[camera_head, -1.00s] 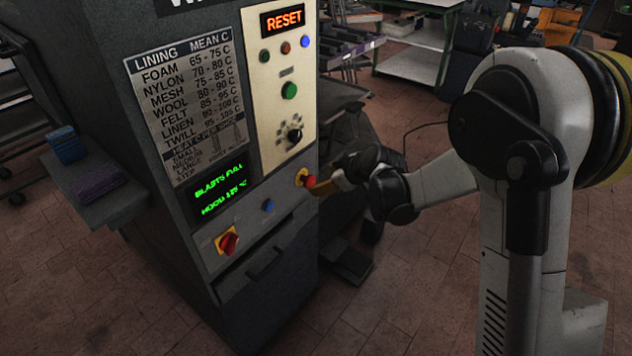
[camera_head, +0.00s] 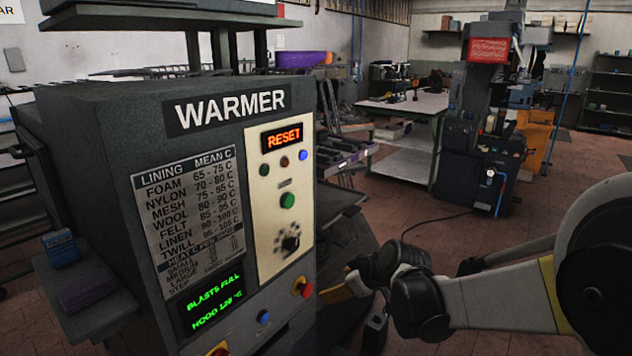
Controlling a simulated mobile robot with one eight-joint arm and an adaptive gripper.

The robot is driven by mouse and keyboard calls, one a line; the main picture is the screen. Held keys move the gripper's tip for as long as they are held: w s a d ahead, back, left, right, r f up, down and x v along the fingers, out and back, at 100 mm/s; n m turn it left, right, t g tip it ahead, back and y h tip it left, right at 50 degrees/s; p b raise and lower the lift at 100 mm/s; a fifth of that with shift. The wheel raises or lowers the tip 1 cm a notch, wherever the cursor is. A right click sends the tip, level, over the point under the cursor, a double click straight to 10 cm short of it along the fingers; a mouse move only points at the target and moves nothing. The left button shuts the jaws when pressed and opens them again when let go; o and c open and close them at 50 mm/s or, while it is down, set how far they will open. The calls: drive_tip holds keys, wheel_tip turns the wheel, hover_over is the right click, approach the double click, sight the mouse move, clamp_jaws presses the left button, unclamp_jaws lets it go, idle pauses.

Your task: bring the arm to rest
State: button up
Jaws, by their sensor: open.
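My gripper (camera_head: 338,294) is at the lower middle of the head view, just right of the warmer's front panel. My arm (camera_head: 500,298) reaches in from the right edge, bent at a large dark joint. The dark grey warmer (camera_head: 100,130) has a lit orange RESET display (camera_head: 283,138) and a green text screen (camera_head: 212,300) reading "BLASTS FULL" and "HOOD 128 °C", the digits hard to read.
A side shelf (camera_head: 95,318) on the warmer holds a blue item (camera_head: 60,248) and a dark purple one (camera_head: 88,288). A light-topped workbench (camera_head: 425,103) and a dark machine (camera_head: 470,150) stand behind. Open brick floor (camera_head: 560,165) lies at the right.

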drive_tip(key=s+d+r+m+h, duration=0.1)
drive_tip(key=s+d+r+m, duration=0.1)
drive_tip(key=s, duration=0.7)
drive_tip(key=s+d+r+m+h, duration=0.2)
drive_tip(key=s+d+m, duration=0.2)
drive_tip(key=s, duration=0.5)
drive_tip(key=s+d+r+m+h, duration=0.2)
drive_tip(key=s+d+m, duration=0.2)
drive_tip(key=s+d, duration=0.3)
drive_tip(key=s, duration=0.2)
drive_tip(key=shift+s+r, duration=0.15)
drive_tip(key=shift+s, duration=0.25)
